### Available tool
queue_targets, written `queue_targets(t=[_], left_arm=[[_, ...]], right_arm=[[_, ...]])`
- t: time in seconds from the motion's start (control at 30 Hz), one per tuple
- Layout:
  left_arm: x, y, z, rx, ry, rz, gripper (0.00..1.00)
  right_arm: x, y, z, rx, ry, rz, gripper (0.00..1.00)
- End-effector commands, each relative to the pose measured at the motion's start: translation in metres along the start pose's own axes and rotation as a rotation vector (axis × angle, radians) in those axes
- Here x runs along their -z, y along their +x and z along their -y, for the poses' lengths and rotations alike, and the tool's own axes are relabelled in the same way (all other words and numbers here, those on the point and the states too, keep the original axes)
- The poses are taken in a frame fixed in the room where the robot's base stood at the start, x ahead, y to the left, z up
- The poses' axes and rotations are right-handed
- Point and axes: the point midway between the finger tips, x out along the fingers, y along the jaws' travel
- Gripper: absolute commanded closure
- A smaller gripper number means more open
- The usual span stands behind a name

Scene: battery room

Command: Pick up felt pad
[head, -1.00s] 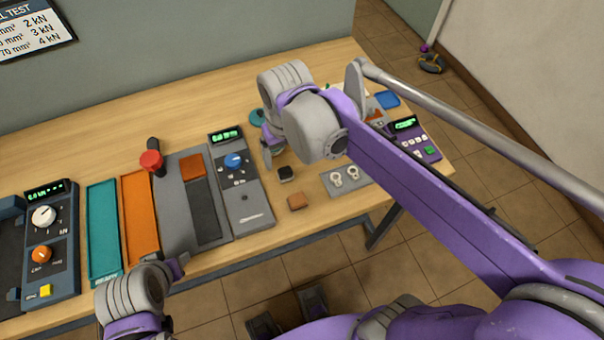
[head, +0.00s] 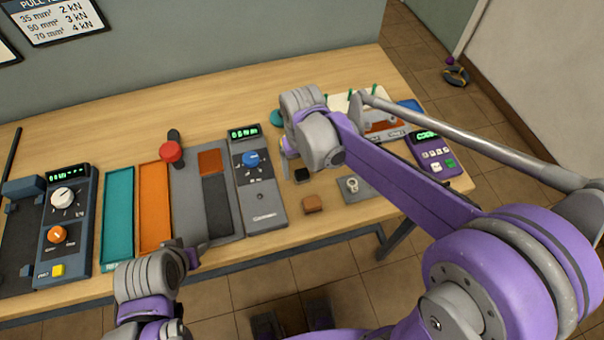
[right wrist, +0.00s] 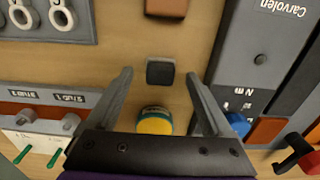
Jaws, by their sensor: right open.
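A small dark square pad (head: 302,175), which looks like the felt pad, lies on the wooden table. In the right wrist view the dark pad (right wrist: 160,71) sits between the fingertips. My right gripper (right wrist: 158,76) is open and empty, with a finger on either side of the pad and a gap to each. In the head view the right gripper (head: 290,160) is just beside the pad, partly hidden by its own wrist. My left gripper (head: 189,258) is low at the table's front edge; its jaws are not clear.
A brown block (head: 313,204) lies in front of the pad. A round yellow-topped tin (right wrist: 155,122) sits behind it. A grey plate with rings (head: 355,187) is to the right, a meter panel (head: 262,200) to the left. Orange (head: 154,215) and teal (head: 118,215) trays are further left.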

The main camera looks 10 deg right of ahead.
Motion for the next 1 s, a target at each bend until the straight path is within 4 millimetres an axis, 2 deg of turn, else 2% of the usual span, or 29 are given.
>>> queue_targets(t=[0.1,0.37,0.83,1.0], left_arm=[[-0.0010,0.0012,0.0000,0.000,0.000,0.001,0.50],[-0.0010,0.0011,0.0000,0.000,0.000,0.001,0.50],[-0.0010,0.0011,0.0000,0.000,0.000,0.001,0.50],[-0.0010,0.0011,0.0000,0.000,0.000,0.001,0.50]], right_arm=[[-0.0001,0.0125,0.0000,0.000,0.000,0.000,0.15],[-0.0002,0.0146,0.0000,0.000,0.000,0.000,0.15],[-0.0003,0.0144,0.0001,0.000,-0.001,0.000,0.98],[-0.0004,0.0143,0.0001,0.000,-0.001,0.000,1.00]])
